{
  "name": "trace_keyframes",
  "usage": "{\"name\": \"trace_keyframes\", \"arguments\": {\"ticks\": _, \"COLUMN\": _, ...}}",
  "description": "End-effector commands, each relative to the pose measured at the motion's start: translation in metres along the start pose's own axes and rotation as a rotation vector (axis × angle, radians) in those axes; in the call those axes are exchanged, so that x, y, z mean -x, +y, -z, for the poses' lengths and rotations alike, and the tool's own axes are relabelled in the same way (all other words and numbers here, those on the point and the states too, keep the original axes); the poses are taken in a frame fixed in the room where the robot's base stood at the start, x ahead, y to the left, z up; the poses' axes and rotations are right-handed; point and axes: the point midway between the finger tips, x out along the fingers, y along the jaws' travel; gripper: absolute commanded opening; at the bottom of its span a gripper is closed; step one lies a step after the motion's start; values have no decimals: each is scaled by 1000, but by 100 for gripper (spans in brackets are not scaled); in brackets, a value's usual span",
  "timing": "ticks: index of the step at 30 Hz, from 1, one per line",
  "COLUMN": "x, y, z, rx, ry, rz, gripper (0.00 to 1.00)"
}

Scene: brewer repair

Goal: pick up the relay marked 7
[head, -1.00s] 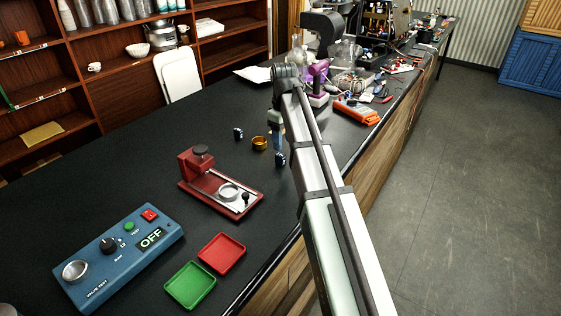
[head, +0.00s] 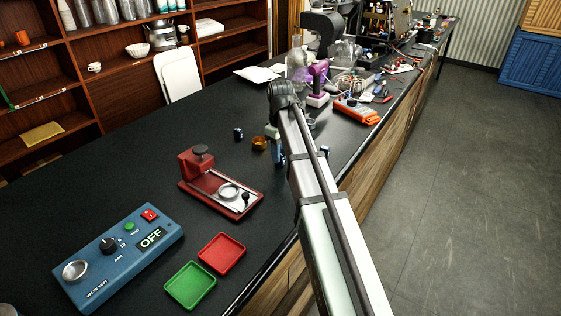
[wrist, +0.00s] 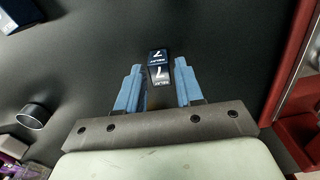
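The relay marked 7 (wrist: 158,66) is a small dark block with a white-marked face, lying on the black counter in the wrist view. My gripper (wrist: 159,74) is open, with two blue fingers apart and nothing held. In the head view my gripper (head: 278,152) is low over the counter, partly covered by my arm, and I cannot make out the relay separately there. Another small dark relay (wrist: 17,14) shows at the wrist view's upper left corner.
Clutter fills the counter's far end.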

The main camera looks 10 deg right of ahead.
Motion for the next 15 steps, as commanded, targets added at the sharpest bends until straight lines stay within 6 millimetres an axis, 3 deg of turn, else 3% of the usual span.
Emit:
{"name": "trace_keyframes", "arguments": {"ticks": 11, "x": 0, "y": 0, "z": 0, "rx": 0, "ry": 0, "rz": 0, "gripper": 0}}
{"name": "trace_keyframes", "arguments": {"ticks": 15, "x": 0, "y": 0, "z": 0, "rx": 0, "ry": 0, "rz": 0, "gripper": 0}}
